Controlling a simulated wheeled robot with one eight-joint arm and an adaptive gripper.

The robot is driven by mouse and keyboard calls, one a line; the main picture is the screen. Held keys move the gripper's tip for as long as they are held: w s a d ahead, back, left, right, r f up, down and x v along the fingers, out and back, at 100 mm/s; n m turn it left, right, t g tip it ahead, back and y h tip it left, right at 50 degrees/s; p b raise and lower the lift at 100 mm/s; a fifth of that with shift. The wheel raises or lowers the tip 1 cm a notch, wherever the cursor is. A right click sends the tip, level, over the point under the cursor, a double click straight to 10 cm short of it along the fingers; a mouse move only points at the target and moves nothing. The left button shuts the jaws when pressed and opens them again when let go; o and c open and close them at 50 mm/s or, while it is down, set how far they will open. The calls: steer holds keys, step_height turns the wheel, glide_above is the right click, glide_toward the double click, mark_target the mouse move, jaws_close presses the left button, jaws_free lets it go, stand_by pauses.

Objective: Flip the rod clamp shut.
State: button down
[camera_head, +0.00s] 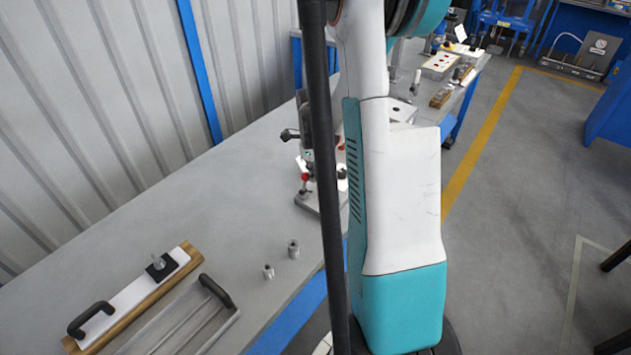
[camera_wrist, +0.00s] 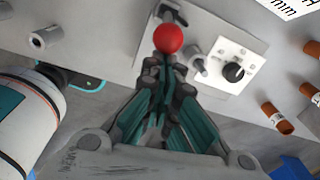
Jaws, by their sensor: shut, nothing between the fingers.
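The clamp fixture (camera_head: 311,150) stands on the bench in the head view, partly hidden behind my dark column, with a small red part low on its left. In the wrist view a red ball knob (camera_wrist: 168,39) sits just beyond my fingertips, overlapping them in the picture; I cannot tell whether they touch. My gripper (camera_wrist: 167,66) is shut with nothing between its fingers. A white plate with a black round knob (camera_wrist: 233,72) lies right of the fingertips. The rod clamp's jaw and its angle are not clear in either view. My gripper is hidden in the head view.
Two small metal cylinders (camera_head: 281,260) stand on the grey bench (camera_head: 185,215). A wooden-edged board with a black handle (camera_head: 90,319) and a metal tray (camera_head: 190,320) lie near left. Brown cylinders (camera_wrist: 277,117) lie at right in the wrist view.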

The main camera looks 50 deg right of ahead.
steer(key=w, duration=0.2)
steer(key=w+r, duration=0.1)
steer(key=w, duration=0.1)
steer(key=shift+a+r, duration=0.15)
steer(key=shift+w+a+f, duration=0.1)
steer(key=shift+w+f, duration=0.05)
steer(key=shift+w, duration=0.95)
steer(key=shift+w+a+f, duration=0.1)
steer(key=shift+w, duration=1)
steer(key=shift+w, duration=0.1)
